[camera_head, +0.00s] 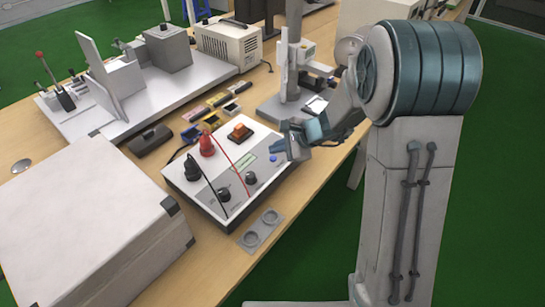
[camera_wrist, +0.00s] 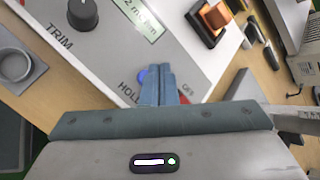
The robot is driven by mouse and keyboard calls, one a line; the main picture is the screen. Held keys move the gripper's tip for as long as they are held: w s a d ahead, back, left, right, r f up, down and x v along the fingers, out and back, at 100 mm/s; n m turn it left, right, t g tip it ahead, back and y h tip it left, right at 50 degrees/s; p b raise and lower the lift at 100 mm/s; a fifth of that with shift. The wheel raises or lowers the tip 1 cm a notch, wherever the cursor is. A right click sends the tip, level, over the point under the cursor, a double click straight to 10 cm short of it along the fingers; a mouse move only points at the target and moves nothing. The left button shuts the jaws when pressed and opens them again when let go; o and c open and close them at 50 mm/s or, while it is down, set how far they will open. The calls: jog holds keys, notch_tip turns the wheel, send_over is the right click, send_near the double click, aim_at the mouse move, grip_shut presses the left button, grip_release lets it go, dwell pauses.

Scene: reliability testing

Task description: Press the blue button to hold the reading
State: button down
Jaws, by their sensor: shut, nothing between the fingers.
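In the wrist view the blue button (camera_wrist: 142,76) shows partly beside my fingertips, next to the "HOLD" label, which is partly covered. My gripper (camera_head: 287,140) is shut and empty, just above the panel at the button; it also shows in the wrist view (camera_wrist: 158,70). I cannot tell whether the fingers touch the button. The small green display (camera_wrist: 142,18) reads only in part.
The box also carries an orange switch (camera_head: 239,132), red and black plugs with cables, and dark knobs (camera_head: 224,194). A grey two-hole plate (camera_head: 261,228) lies in front. A large white case (camera_head: 85,225) stands left. A stand (camera_head: 290,75) is behind my gripper.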

jog(key=shift+f, duration=0.15)
jog(key=shift+f+b, duration=0.35)
jog(key=shift+b, duration=0.3)
jog(key=shift+f+b, duration=0.4)
jog(key=shift+b, duration=0.1)
dwell(0.4)
jog(key=shift+r, duration=0.2)
jog(key=shift+r+p, duration=0.6)
jog(key=shift+r, duration=0.15)
jog(key=shift+r+p, duration=2.05)
jog(key=shift+r, duration=0.9)
